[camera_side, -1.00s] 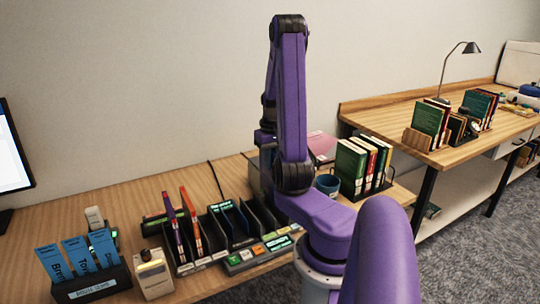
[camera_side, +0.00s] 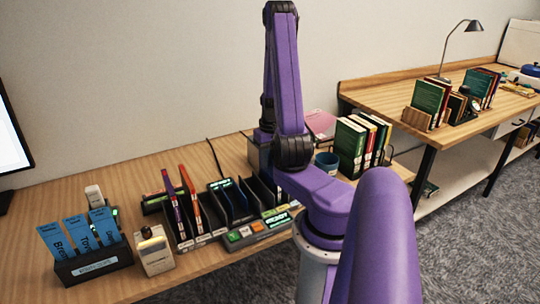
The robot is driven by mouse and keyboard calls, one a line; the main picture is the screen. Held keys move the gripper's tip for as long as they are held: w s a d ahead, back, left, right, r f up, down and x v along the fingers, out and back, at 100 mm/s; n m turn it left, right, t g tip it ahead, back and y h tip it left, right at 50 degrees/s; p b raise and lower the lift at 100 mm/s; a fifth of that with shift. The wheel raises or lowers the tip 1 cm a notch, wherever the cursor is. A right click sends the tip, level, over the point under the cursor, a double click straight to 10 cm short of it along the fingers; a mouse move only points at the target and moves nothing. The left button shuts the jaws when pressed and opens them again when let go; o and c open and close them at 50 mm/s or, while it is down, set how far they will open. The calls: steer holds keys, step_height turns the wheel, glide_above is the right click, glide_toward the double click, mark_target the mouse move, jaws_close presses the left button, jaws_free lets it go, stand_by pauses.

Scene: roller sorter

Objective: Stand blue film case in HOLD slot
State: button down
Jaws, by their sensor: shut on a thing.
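A black slotted sorter (camera_side: 182,241) stands on the wooden desk, with small pale labels along its front. A red-purple case (camera_side: 173,203) and an orange case (camera_side: 190,200) stand tilted in its left slots. Blue shows among the dark dividers (camera_side: 238,198) further right, but I cannot tell if it is the blue film case. I cannot read which slot is HOLD. My arm rises in front of the sorter's right end. My gripper's fingers and anything in them are hidden behind my arm.
A black tray (camera_side: 93,265) with blue lettered cards (camera_side: 77,232) stands at the front left, beside a cream handheld device (camera_side: 154,254). A button panel (camera_side: 258,231) fronts the sorter. A blue mug (camera_side: 326,162) and racked books (camera_side: 352,148) stand to the right.

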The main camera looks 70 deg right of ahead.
steer(key=shift+f, duration=0.55)
stand_by(0.4)
steer(key=c, duration=1)
jaws_free()
steer(key=shift+o, duration=0.2)
step_height(320, 180, up, 17)
steer(key=shift+r, duration=0.2)
